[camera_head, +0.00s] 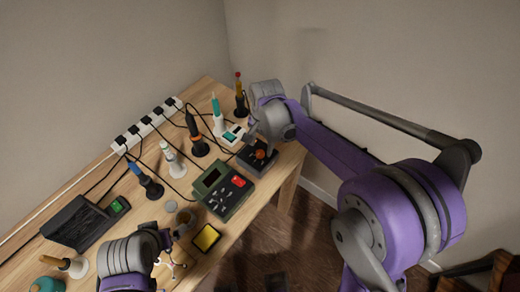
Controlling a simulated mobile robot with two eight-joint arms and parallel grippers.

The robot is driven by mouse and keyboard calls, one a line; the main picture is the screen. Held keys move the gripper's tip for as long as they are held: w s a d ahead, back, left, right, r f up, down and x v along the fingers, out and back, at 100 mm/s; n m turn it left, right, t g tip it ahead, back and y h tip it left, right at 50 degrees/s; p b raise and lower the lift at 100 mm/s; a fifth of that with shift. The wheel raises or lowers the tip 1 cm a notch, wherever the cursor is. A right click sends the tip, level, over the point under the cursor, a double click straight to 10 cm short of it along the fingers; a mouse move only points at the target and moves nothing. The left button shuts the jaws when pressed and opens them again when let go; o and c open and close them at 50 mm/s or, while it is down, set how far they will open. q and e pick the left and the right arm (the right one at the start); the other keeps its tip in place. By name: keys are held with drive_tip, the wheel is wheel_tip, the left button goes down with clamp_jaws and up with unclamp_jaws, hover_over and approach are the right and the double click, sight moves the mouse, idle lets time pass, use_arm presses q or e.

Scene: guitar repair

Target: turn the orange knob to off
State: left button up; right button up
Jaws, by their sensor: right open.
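The orange knob (260,154) sits on top of a small dark box (246,160) near the front right edge of the workbench. My right gripper (262,145) is open, pointing down just above the knob. Its fingers are small in the view, and I cannot tell whether they touch the knob. The knob's pointer and setting are too small to read. My left arm shows at the bottom left over the bench. Its gripper fingers are not clearly visible.
An olive-green unit (212,180) with a red display stands beside the dark box. Several soldering irons in stands, a white power strip (147,125) and loose cables fill the back. A yellow sponge tray (206,238) lies at the front edge. Open floor lies right of the bench.

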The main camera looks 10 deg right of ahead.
sight(260, 153)
drive_tip(key=shift+w+f, duration=0.1)
drive_tip(key=shift+f, duration=1.55)
clamp_jaws()
